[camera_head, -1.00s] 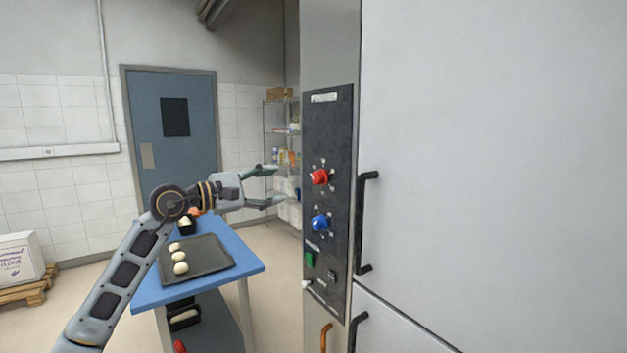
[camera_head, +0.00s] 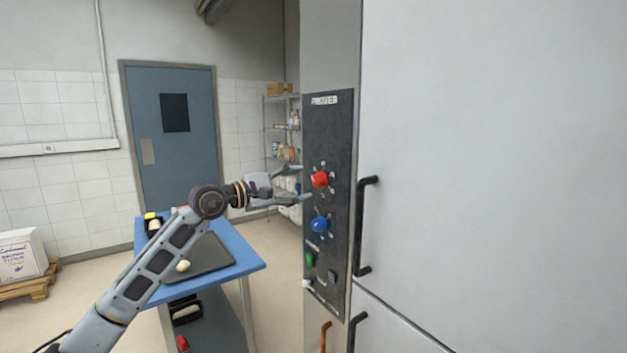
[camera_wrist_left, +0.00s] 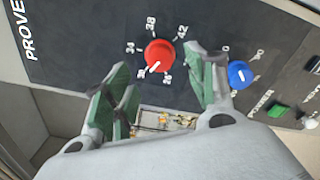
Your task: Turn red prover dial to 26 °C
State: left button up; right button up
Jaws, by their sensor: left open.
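The red prover dial (camera_head: 319,179) sits on the dark control panel, above a blue dial (camera_head: 320,224). In the left wrist view the red dial (camera_wrist_left: 160,54) shows a white pointer mark toward the lower left, around the labels that look like 30 and 26; the exact reading is hard to tell. My left gripper (camera_head: 304,183) is open just left of the red dial, its green-padded fingers pointing at it. In the wrist view the gripper (camera_wrist_left: 158,72) has one finger on each side of the dial, and contact cannot be told. My right gripper is not in view.
The panel (camera_head: 328,130) also has a green switch (camera_head: 310,259) below the dials. A black door handle (camera_head: 362,225) stands out to the right. A blue table (camera_head: 245,262) with a dark tray (camera_head: 215,264) and dough is below my left arm. A shelf rack (camera_head: 268,130) stands behind.

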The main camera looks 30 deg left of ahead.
aim_at(314, 181)
pick_arm(q)
jog(key=shift+p+x, duration=0.5)
jog(key=shift+x, duration=0.6)
jog(key=shift+p+x, duration=0.5)
jog(key=shift+x, duration=0.6)
jog(key=shift+w+d, duration=0.1)
jog(key=shift+w, duration=0.3)
jog(key=shift+w+d+p, duration=0.1)
jog(key=shift+w+p, duration=0.1)
jog(key=shift+p, duration=0.1)
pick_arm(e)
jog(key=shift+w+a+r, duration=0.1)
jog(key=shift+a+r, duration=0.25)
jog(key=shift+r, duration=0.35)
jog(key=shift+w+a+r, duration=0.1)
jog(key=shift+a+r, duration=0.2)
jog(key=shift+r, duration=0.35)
pick_arm(q)
jog(key=c, duration=0.9)
jog(key=shift+c, duration=0.7)
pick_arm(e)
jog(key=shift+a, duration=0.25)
